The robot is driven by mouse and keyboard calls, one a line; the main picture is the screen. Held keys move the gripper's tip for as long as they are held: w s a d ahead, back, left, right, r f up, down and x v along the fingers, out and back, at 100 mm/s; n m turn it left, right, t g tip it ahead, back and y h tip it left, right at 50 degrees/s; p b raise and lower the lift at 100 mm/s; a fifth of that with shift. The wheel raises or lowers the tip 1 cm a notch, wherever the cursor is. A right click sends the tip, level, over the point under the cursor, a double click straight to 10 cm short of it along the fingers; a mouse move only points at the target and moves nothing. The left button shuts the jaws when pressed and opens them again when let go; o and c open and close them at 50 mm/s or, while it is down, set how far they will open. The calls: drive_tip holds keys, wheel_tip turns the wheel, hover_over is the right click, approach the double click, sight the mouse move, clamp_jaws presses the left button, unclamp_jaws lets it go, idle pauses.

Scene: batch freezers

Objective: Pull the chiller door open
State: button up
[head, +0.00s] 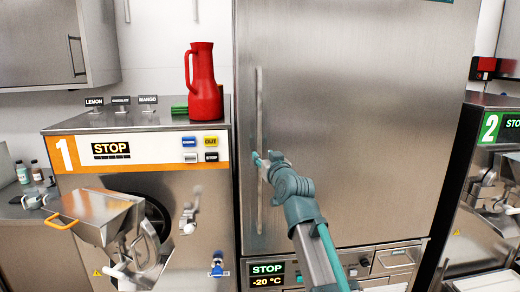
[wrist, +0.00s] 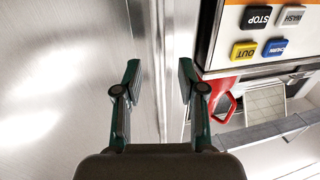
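The chiller door (head: 350,110) is a tall brushed-steel panel, and it looks closed. Its long vertical bar handle (head: 259,100) runs along the left edge. In the wrist view the door (wrist: 60,90) fills the left side and the handle (wrist: 158,50) shows as an upright strip between the fingers. My gripper (head: 260,160) is at about mid-height of the handle. In the wrist view my gripper (wrist: 160,80) is open, with a finger on each side of the handle strip and gaps visible. I cannot tell how deep the handle sits between the fingers.
Batch freezer 1 (head: 150,172) stands close on the left, with a red jug (head: 204,85) on top and a projecting hopper (head: 95,215). Batch freezer 2 (head: 490,180) stands on the right. A -20 °C display (head: 267,275) sits below the door.

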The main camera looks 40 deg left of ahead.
sight(260, 153)
drive_tip(key=shift+p+x, duration=0.65)
drive_tip(key=shift+x, duration=1.9)
clamp_jaws()
